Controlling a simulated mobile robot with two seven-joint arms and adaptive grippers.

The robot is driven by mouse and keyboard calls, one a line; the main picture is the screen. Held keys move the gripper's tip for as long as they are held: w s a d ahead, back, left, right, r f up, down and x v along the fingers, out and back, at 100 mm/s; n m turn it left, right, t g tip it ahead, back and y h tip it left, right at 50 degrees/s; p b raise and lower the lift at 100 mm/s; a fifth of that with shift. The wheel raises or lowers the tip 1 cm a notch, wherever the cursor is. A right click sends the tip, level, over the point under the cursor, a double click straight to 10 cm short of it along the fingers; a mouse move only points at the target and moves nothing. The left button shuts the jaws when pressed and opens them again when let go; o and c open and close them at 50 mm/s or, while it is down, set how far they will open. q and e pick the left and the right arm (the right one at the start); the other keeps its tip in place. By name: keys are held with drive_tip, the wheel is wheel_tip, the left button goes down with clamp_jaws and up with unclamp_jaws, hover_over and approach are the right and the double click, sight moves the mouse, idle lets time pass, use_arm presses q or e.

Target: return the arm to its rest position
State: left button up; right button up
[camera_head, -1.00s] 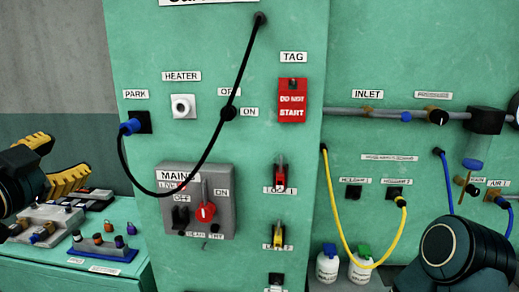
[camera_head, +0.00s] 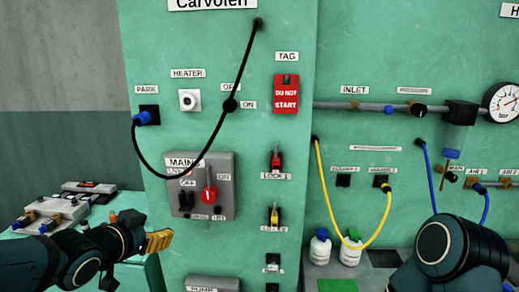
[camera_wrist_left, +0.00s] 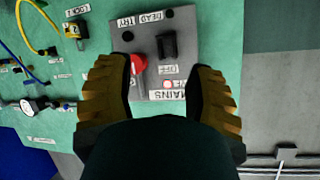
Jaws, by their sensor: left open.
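My left gripper (camera_head: 158,241) is at the lower left of the head view, in front of the green panel (camera_head: 235,140) and below the grey MAINS box (camera_head: 226,170). Its yellow fingers are apart and empty in the left wrist view (camera_wrist_left: 160,85), with the MAINS box and its red knob (camera_wrist_left: 138,64) showing beyond them. I cannot tell the exact distance to the panel. My right arm (camera_head: 455,255) shows as a dark rounded link at the lower right of the head view. Its gripper is out of view.
A black cable with a blue plug (camera_head: 148,117) hangs from the PARK socket. A yellow hose (camera_head: 350,241) and white bottles (camera_head: 321,247) are at the right. A bench with small parts (camera_head: 92,188) stands at the left. A red DO NOT START tag (camera_head: 286,95) hangs on the panel.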

use_arm(q)
drive_tip(key=s+d+f+n+g, duration=0.1)
drive_tip(key=d+f+n+g, duration=0.15)
drive_tip(key=f, duration=0.85)
drive_tip(key=s+d+f+n+g, duration=0.15)
drive_tip(key=d+f, duration=0.25)
drive_tip(key=f, duration=0.6)
drive_tip(key=s+d+f+n+g, duration=0.2)
drive_tip(key=s+d+f+g, duration=0.1)
drive_tip(key=s+f, duration=0.4)
drive_tip(key=s+d+f+n+g, duration=0.2)
drive_tip(key=s+f, duration=0.4)
drive_tip(key=f, duration=0.7)
drive_tip(key=shift+s+d+g+h, duration=0.35)
drive_tip(key=shift+d+g+h, duration=0.05)
drive_tip(key=shift+d+g, duration=0.5)
drive_tip(key=shift+o, duration=0.2)
drive_tip(key=shift+f, duration=0.1)
